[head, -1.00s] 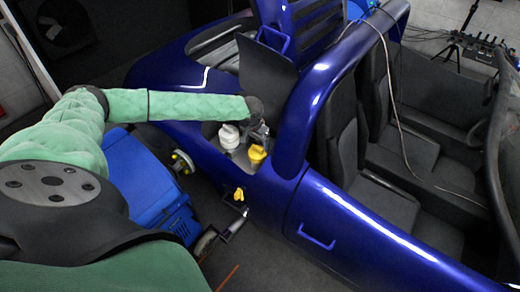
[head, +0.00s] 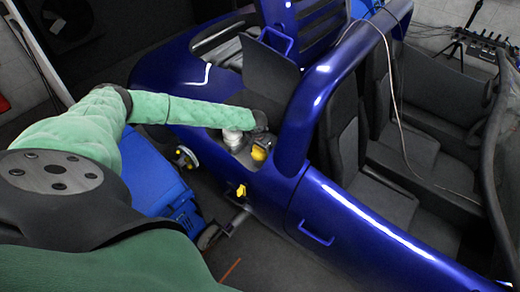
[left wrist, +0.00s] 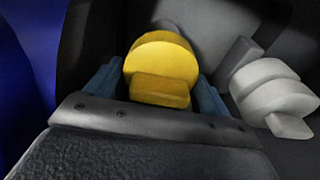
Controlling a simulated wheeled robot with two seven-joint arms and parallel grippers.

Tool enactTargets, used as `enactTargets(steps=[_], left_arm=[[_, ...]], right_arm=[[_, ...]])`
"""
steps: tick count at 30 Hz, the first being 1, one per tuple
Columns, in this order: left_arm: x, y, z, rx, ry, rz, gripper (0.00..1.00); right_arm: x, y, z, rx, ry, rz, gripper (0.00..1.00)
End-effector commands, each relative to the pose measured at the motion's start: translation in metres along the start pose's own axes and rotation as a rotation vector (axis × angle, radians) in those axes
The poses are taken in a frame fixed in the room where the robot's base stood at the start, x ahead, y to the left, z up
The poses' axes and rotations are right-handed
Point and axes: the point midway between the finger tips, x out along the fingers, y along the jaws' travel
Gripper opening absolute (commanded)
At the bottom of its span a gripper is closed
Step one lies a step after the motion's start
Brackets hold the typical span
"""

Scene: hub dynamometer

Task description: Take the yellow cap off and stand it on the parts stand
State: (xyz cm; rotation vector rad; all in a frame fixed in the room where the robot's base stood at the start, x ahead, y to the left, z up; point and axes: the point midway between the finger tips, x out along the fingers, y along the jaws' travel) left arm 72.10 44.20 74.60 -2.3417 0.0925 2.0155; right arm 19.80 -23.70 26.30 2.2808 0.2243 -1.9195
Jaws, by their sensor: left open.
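The yellow cap (head: 259,153) sits in the recess on the blue car's rear flank, partly hidden by my left gripper. In the left wrist view, the yellow cap (left wrist: 162,58) shows a round top and a flat grip tab. My left gripper (head: 262,142) is over the cap. Its two blue-grey fingers (left wrist: 158,82) are open, one on each side of the cap; I cannot tell whether they touch it. I cannot make out the parts stand for certain. My right gripper is not in view.
A white cap (head: 232,138) stands left of the yellow one and also shows in the left wrist view (left wrist: 270,92). A dark upright panel (head: 268,80) rises behind the recess. A small yellow piece (head: 241,190) is on the car's side. A blue unit (head: 160,185) stands on the floor.

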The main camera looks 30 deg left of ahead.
Motion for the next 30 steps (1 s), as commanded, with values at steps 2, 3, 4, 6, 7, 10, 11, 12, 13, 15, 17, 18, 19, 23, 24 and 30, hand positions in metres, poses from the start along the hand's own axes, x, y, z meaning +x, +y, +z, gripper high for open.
enactTargets(steps=[2,3,4,6,7,10,11,12,13,15,17,18,19,23,24,30], left_arm=[[0.0,0.0,0.0,0.0,0.0,0.0,0.82],[0.0,0.0,0.0,0.0,0.0,0.0,0.76],[0.0,0.0,0.0,0.0,0.0,0.0,0.7],[0.0,0.0,0.0,0.0,0.0,0.0,0.56],[0.0,0.0,0.0,0.0,0.0,0.0,0.5],[0.0,0.0,0.0,0.0,0.0,0.0,0.47],[0.0,0.0,0.0,0.0,0.0,0.0,0.47],[0.0,0.0,0.0,0.0,0.0,0.0,0.47],[0.0,0.0,0.0,0.0,0.0,0.0,0.47],[-0.001,0.0,0.0,0.0,0.0,0.0,0.47],[-0.002,-0.001,0.0,-0.001,0.0,0.0,0.47],[-0.005,-0.001,-0.001,-0.001,0.0,0.0,0.47],[-0.007,-0.001,-0.001,0.0,0.0,0.0,0.47],[-0.025,-0.001,-0.004,0.0,0.002,0.0,0.47],[-0.032,-0.001,-0.005,0.0,0.002,0.0,0.47],[-0.067,-0.001,-0.01,0.001,0.002,0.0,0.47]], right_arm=[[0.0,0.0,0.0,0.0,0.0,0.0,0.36],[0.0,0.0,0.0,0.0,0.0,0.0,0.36],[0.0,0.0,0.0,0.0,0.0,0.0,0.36],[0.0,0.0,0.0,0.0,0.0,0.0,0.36],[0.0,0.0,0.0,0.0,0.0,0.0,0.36],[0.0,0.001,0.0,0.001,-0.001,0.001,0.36],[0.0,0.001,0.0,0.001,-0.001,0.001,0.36],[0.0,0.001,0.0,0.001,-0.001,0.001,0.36],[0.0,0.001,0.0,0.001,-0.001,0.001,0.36],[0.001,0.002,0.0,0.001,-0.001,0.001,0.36],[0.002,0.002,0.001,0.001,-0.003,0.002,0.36],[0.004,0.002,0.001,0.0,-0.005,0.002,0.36],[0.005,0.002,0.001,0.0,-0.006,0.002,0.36],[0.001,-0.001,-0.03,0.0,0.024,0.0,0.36],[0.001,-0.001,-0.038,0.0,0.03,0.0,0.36],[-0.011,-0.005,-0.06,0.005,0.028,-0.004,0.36]])
